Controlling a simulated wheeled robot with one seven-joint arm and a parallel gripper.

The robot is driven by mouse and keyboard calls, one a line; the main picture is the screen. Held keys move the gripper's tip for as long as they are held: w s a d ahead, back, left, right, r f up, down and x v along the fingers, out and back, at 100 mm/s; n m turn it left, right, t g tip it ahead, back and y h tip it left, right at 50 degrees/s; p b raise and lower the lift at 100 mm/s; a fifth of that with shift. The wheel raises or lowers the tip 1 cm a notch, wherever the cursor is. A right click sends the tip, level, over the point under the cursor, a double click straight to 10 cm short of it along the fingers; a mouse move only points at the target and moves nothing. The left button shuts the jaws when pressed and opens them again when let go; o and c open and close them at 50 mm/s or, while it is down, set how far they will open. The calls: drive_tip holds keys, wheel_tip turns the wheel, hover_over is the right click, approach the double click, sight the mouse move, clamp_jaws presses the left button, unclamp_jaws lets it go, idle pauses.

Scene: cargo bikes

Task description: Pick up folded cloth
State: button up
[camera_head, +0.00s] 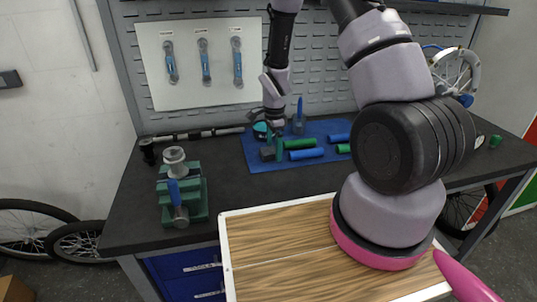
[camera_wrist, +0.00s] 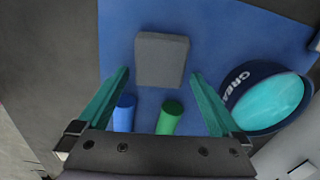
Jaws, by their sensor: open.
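The folded cloth looks like a small grey rectangular block (camera_wrist: 162,60) lying on the blue mat (camera_wrist: 205,20). In the head view a dark grey piece at the mat's left (camera_head: 267,154) appears to be the same cloth. My gripper (camera_wrist: 160,74) is open, with its teal fingers apart on either side of the cloth's near end in the wrist view. No contact with the cloth shows, and the height gap is hard to judge. In the head view my gripper (camera_head: 274,137) points down over the mat's left part and partly hides what is there.
A round grease tin (camera_wrist: 268,100) stands right of my fingers. A blue cylinder (camera_wrist: 124,113) and a green cylinder (camera_wrist: 169,117) lie close between the fingers' bases. More blue and green cylinders (camera_head: 306,154) lie on the mat. A green vise (camera_head: 182,200) stands at the bench's left.

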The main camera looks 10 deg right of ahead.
sight(274, 149)
drive_tip(key=c, duration=1.3)
drive_tip(key=shift+r, duration=0.1)
wheel_tip(274, 149, up, 10)
drive_tip(key=shift+f, duration=0.1)
